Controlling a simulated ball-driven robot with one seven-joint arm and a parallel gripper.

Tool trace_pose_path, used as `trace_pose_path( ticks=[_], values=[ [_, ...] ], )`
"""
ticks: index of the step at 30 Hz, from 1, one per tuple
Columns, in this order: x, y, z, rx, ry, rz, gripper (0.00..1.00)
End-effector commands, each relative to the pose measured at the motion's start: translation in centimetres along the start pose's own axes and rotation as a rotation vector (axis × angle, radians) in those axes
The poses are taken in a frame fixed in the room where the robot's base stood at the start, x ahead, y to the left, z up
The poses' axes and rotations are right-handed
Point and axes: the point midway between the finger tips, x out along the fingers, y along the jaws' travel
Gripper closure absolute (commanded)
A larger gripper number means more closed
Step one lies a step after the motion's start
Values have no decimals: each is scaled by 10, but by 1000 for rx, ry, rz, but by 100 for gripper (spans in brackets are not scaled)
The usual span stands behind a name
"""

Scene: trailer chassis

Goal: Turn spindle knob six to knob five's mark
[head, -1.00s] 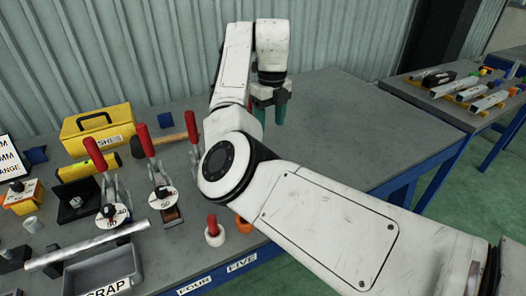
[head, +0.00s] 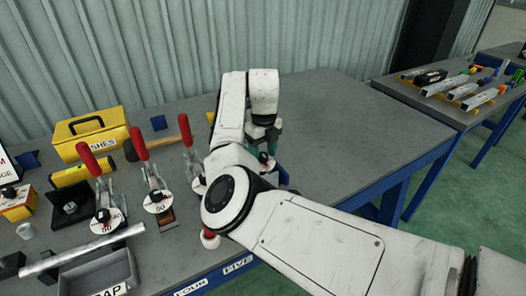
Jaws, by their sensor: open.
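My gripper (head: 262,149) with teal fingers is open. It points down over the bench (head: 330,115), just beyond my arm's elbow. A small dark and pale piece (head: 264,160) shows beneath the fingers, partly hidden by my arm. I cannot tell whether it is a knob or whether the fingers touch it. A red-topped piece with a white base (head: 210,239) stands near the front edge, partly covered by my elbow. The FIVE label (head: 238,265) is on the bench's front edge. I cannot make out a number six or a knob's mark.
Toggle clamps with red handles (head: 97,160) and white discs (head: 158,202) stand at the left. A yellow toolbox (head: 90,136), a hammer (head: 155,148), a metal bar (head: 80,250) and a grey scrap tray (head: 97,274) are also there. The bench's right side is clear.

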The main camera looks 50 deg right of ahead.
Motion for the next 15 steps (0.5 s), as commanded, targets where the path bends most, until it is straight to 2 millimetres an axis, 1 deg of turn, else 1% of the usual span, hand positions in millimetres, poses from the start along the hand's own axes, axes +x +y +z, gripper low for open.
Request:
trace_pose_path(
  ticks=[1,2,15],
  values=[
    [0,0,0,0,0,0,41],
    [0,0,0,0,0,0,44],
    [0,0,0,0,0,0,86]
  ],
)
